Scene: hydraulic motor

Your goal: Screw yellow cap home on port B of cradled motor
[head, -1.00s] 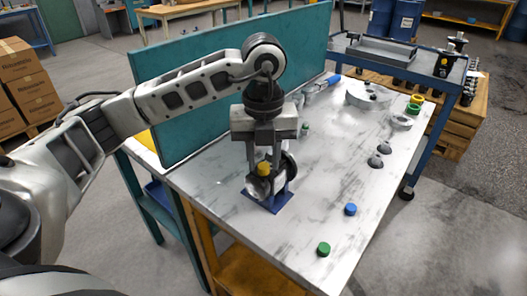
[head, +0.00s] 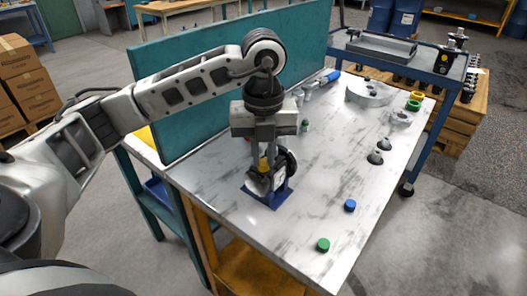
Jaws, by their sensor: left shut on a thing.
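The motor (head: 262,183) sits in its blue cradle (head: 270,202) on the left part of the table. The yellow cap (head: 264,164) is at the top of the motor, between the fingers of my left gripper (head: 264,158). My left gripper points straight down and is shut on the cap. The fingers hide part of the cap and port B, so how far the cap is seated cannot be told. My right gripper is not in view.
A blue cap (head: 350,205) and a green cap (head: 323,244) lie on the table at the front right. Two dark-topped grey parts (head: 375,158), a large grey part (head: 370,92) and rings (head: 415,100) lie farther back. A teal panel (head: 200,90) stands behind my left arm.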

